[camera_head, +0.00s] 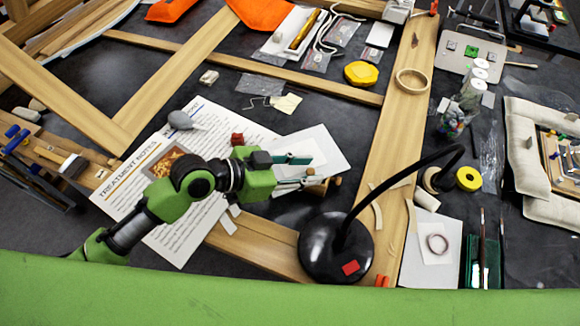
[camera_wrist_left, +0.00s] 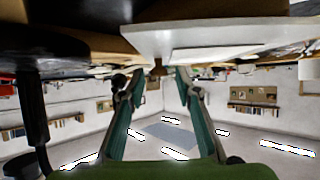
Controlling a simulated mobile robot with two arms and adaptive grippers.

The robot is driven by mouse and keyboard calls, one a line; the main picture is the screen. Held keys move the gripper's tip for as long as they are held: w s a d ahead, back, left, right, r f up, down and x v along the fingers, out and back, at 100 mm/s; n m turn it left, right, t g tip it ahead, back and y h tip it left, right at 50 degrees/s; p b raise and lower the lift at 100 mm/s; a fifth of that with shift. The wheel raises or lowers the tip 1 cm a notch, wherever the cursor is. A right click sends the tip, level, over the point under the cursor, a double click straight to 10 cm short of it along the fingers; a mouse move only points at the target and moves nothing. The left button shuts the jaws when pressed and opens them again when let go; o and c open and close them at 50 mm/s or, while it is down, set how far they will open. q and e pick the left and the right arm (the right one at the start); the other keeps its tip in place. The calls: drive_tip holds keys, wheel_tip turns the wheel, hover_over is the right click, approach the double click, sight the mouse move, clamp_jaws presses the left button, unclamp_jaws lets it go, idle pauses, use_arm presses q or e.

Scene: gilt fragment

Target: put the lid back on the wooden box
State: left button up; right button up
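My left gripper (camera_head: 313,170) reaches in from the left over the table, with its two teal fingers apart. In the left wrist view the gripper (camera_wrist_left: 160,76) shows nothing clamped between its fingers. A small brown wooden piece with a pale rounded end (camera_head: 334,182) lies at the lower fingertip, partly hidden by it. A small brown shape also shows between the fingertips in the left wrist view (camera_wrist_left: 158,68). I cannot tell whether this is the lid or part of the box. No wooden box is clearly recognisable. My right gripper is not in view.
A black lamp (camera_head: 322,248) with a curved neck stands close right of the gripper. White sheets (camera_head: 325,145) and a treatment notes page (camera_head: 150,205) lie around it. A wooden frame bar (camera_head: 395,150) runs behind the lamp.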

use_arm(q)
drive_tip(key=b+v, duration=0.2)
drive_tip(key=v, duration=1)
drive_tip(key=shift+r+b, duration=0.35)
drive_tip(key=shift+b, duration=0.05)
